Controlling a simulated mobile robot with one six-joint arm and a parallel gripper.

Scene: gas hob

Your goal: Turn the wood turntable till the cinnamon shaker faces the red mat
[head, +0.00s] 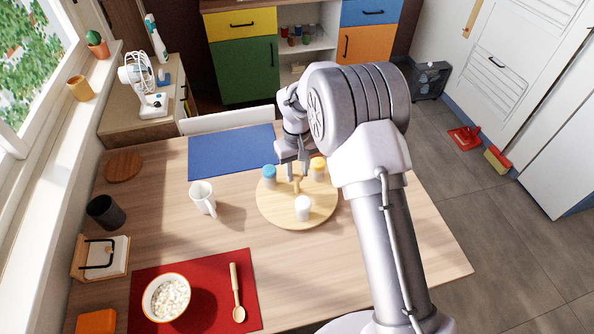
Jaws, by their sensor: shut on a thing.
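The round wood turntable (283,215) lies on the table right of centre. It bears a blue-capped shaker (269,176) at its left back, a yellow-capped shaker (318,168) at its right back and a white shaker (303,208) at its front. No label is readable, so I cannot tell which is cinnamon. The red mat (205,268) lies at the table's front left. My gripper (297,176) points down over the turntable between the two back shakers, shut on what looks like the turntable's small wooden upright peg. My arm partly hides the turntable's right side.
A white mug (202,198) stands just left of the turntable. A blue mat (231,152) lies behind. A bowl (167,297) and wooden spoon (237,292) are on the red mat. A dark cup (104,212) and napkin holder (101,258) stand at the left edge.

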